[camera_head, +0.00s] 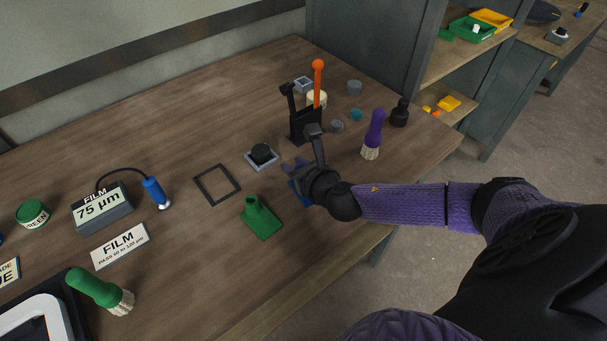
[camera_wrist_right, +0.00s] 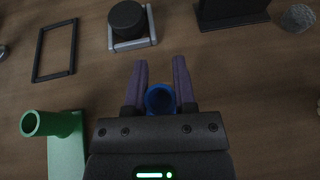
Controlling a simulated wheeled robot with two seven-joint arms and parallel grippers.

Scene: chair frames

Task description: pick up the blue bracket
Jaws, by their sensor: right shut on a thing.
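The blue bracket (camera_head: 302,196) shows only in part in the head view, beneath my right gripper (camera_head: 291,168). In the right wrist view, the round, tube-like top of the blue bracket (camera_wrist_right: 160,98) sits between the two purple fingers of my right gripper (camera_wrist_right: 160,75). The fingers are shut on it, close to the palm. The rest of the bracket is hidden under the gripper. I cannot tell whether it touches the table. My left gripper is not in view.
A green bracket (camera_head: 261,219) stands left of my right gripper, near an empty dark frame (camera_head: 216,184) and a black knob on a grey base (camera_head: 262,156). A black holder (camera_head: 305,125) with an orange-handled tool and a purple brush (camera_head: 373,133) stand beyond. The wooden table's front edge is close.

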